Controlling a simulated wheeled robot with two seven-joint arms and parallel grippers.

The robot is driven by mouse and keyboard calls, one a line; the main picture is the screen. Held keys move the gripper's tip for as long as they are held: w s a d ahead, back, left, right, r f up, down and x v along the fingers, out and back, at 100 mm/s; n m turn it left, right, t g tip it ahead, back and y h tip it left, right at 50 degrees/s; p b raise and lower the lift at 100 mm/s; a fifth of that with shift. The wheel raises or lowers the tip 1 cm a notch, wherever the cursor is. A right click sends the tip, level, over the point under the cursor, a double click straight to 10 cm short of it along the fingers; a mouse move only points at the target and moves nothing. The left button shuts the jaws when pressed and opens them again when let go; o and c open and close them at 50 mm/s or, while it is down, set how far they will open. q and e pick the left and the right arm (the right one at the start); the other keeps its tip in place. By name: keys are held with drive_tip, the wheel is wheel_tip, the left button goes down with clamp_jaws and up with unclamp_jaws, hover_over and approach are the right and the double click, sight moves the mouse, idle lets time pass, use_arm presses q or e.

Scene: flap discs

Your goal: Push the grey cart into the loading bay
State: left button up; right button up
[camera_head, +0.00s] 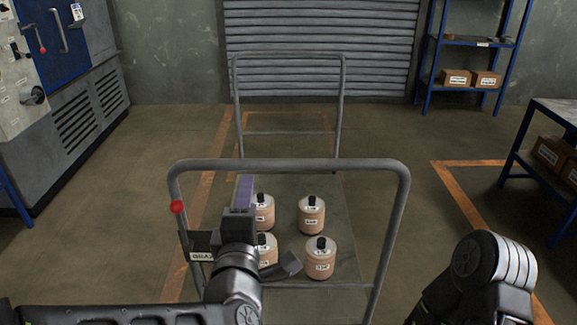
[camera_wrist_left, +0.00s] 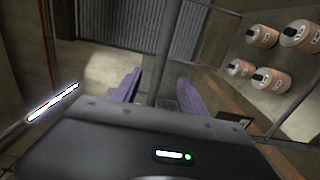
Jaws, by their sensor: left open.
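The grey cart (camera_head: 290,164) stands ahead of me, with a tubular handle at its near end and another at its far end. Several tan canisters with black caps stand on its deck. My left gripper (camera_head: 244,192) is open, its purple fingers just below the near handle's top bar in the head view. In the left wrist view, a grey bar (camera_wrist_left: 162,55) runs between the open fingers (camera_wrist_left: 158,92); I cannot tell whether it touches them. Orange floor lines (camera_head: 284,113) mark an area before the roller shutter. My right gripper is out of view.
A red knob (camera_head: 177,207) sits on the near handle's left post, above a label (camera_head: 202,257). A grey-blue machine (camera_head: 85,110) stands left, a blue shelf (camera_head: 470,42) back right, and a table (camera_head: 556,110) right. Floor on both sides of the cart is clear.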

sight(253, 167)
use_arm(q)
drive_tip(key=w+p, duration=0.1)
drive_tip(key=w, duration=1)
drive_tip(key=shift+f+p, duration=0.2)
drive_tip(key=shift+p, duration=0.15)
drive_tip(key=shift+w+r, duration=0.1)
drive_tip(key=shift+w, duration=0.3)
drive_tip(key=shift+c, duration=0.3)
clamp_jaws()
drive_tip(key=shift+r, duration=0.1)
idle(0.8)
